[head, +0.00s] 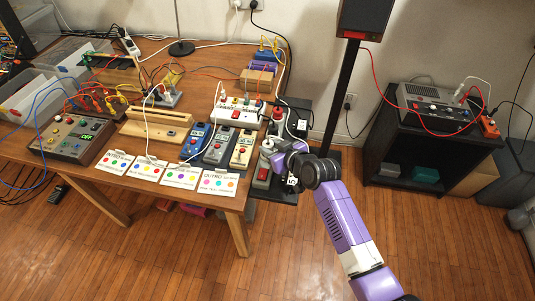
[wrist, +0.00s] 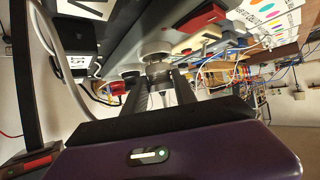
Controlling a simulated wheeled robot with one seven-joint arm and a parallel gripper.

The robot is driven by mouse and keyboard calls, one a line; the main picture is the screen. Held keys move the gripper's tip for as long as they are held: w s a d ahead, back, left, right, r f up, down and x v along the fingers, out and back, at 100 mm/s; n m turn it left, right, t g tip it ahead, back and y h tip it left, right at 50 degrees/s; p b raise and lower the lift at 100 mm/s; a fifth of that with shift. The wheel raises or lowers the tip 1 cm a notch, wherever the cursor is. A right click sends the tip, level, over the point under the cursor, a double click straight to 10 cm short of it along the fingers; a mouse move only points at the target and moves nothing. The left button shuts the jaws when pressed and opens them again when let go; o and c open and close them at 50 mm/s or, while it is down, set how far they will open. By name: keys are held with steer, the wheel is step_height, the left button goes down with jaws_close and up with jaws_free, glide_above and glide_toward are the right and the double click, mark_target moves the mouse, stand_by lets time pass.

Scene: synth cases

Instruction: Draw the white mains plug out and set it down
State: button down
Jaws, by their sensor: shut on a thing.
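My gripper (wrist: 159,76) is shut on a pale round body, which looks like the white mains plug (wrist: 155,50), at a grey unit with a red switch. In the head view my gripper (head: 283,153) is at the table's right edge, over this grey unit (head: 262,170), and my fingers hide most of the plug. The plug sits against the grey face in the wrist view; I cannot tell how deep its pins are.
A white power strip (head: 237,113) and several small boxes stand close left of my gripper. Printed cards (head: 218,182) lie along the table's front edge. White leads run nearby. A black speaker stand (head: 338,85) rises just behind. A black shelf unit (head: 420,140) stands to the right.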

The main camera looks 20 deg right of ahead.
steer(key=shift+r+p, duration=0.85)
steer(key=shift+r, duration=0.35)
